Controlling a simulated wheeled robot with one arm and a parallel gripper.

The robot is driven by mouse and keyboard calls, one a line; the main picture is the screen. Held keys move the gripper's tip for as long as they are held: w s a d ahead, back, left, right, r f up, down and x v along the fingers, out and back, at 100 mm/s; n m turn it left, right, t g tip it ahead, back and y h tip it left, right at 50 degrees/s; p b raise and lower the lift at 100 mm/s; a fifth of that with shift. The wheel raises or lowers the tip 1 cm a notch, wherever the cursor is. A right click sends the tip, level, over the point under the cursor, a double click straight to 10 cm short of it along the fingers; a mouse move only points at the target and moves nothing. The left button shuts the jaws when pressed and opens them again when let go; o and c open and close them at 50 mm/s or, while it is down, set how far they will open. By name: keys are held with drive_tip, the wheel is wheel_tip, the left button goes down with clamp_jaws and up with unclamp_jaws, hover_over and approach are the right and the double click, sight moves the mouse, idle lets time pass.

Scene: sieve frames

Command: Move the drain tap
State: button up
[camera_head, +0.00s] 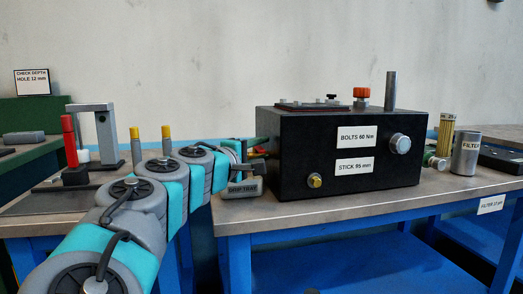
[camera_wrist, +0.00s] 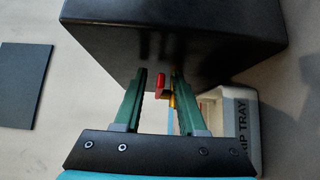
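The drain tap shows a red handle and a yellow part in the wrist view (camera_wrist: 161,82), by the lower edge of the black box (camera_wrist: 190,35). My gripper (camera_wrist: 161,78) has its two green fingers apart, one on each side of the red handle. A gap shows at the left finger; the right finger overlaps the yellow part, and I cannot tell whether it touches. In the head view my gripper (camera_head: 260,160) is at the left side of the black box (camera_head: 340,185), where little of the tap can be made out.
A pale drip tray (camera_wrist: 235,112) lies just right of the fingers in the wrist view and below my gripper in the head view (camera_head: 242,187). A filter can (camera_head: 466,153) stands right of the box. A clamp frame (camera_head: 93,110) stands on the left bench.

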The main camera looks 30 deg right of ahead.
clamp_jaws()
idle(1.3)
